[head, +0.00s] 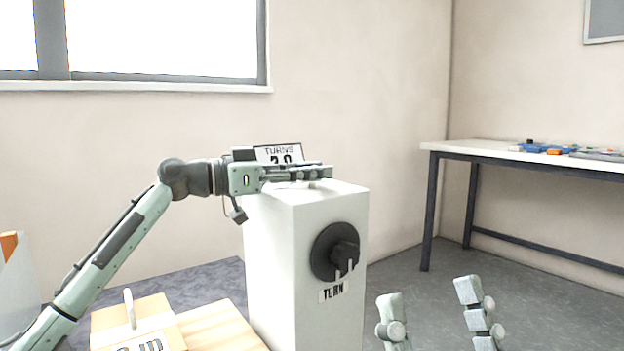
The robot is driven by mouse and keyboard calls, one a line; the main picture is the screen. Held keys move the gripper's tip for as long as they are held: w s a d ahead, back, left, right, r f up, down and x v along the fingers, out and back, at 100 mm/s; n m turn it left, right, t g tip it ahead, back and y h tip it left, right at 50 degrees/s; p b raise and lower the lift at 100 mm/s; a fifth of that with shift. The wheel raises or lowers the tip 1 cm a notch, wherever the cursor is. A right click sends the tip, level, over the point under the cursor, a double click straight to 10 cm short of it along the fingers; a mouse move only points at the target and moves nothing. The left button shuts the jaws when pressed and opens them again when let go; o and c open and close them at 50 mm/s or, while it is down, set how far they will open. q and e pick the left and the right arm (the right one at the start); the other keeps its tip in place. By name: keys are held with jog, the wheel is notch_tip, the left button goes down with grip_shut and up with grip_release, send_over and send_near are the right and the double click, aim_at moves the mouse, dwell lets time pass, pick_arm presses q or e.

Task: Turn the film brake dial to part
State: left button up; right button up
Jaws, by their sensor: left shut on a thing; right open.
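A white upright cabinet (270,260) stands in the middle of the head view. A black round dial (325,253) with a raised grip is on its front face, above a label (331,292) reading TURN. A sign (278,153) reading TURNS and a partly covered number stands at the cabinet's top. My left gripper (322,172) lies level over the cabinet top, shut on a part there that its fingers mostly hide. I cannot tell which part. My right gripper (430,296) is open at the bottom edge, right of the cabinet and apart from the dial, its fingers wide apart.
A wooden board (218,325) and a lettered block with a pale handle (130,310) are at the lower left. A white-topped table (480,150) with blue and orange items stands at the right. The grey floor (420,285) between is clear.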

pick_arm(q)
jog(key=shift+m+g+h, duration=0.4)
jog(key=shift+m+g, duration=0.5)
jog(key=shift+g, duration=0.4)
jog(key=o, duration=1.2)
jog(key=v, duration=1.2)
jog(key=shift+w, duration=0.1)
